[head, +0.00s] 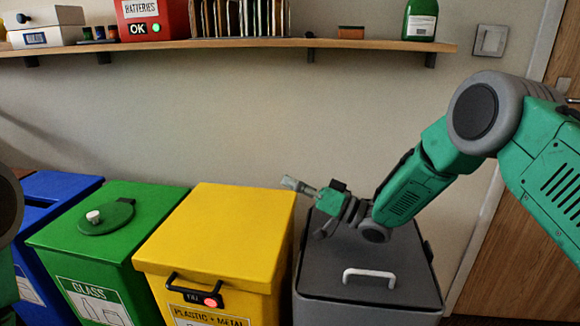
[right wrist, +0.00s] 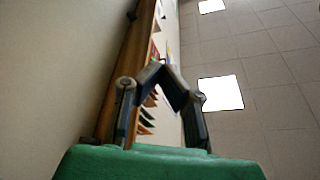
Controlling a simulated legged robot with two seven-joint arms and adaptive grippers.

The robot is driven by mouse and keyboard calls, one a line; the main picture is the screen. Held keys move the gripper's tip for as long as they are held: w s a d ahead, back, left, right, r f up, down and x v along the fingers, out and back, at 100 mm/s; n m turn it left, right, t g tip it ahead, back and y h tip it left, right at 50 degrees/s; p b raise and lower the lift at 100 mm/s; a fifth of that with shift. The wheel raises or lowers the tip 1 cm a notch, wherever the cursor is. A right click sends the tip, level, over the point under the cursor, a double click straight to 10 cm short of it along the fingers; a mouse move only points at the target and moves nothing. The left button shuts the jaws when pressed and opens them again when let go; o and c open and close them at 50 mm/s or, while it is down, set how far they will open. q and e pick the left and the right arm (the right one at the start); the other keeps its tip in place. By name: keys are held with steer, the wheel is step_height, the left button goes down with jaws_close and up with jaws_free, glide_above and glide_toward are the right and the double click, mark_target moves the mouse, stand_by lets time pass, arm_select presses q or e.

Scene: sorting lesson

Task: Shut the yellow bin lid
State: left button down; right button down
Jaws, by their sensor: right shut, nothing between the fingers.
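The yellow bin (head: 165,298) stands in the row below the shelf, labelled for plastic and metal. Its yellow lid (head: 222,232) lies flat on top and looks shut, with no gap visible along its front edge. A dark handle and a small red light are on its front. My right gripper (head: 290,183) is just past the lid's back right corner, pointing left; whether it touches the lid cannot be told. In the right wrist view its fingers (right wrist: 163,70) meet at the tips, empty. My left gripper is out of view; only part of my left arm shows at the left edge.
A grey bin (head: 320,285) with a white handle (head: 369,276) stands right of the yellow one, under my right wrist. A green glass bin (head: 60,240) and a blue bin (head: 60,187) stand to the left. A loaded wall shelf (head: 250,43) runs above.

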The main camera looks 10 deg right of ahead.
steer(key=s+f, duration=0.1)
steer(key=s+a+f, duration=0.1)
steer(key=s+f, duration=0.1)
steer(key=shift+a+f, duration=0.3)
steer(key=shift+a, duration=0.1)
steer(key=shift+d, duration=0.25)
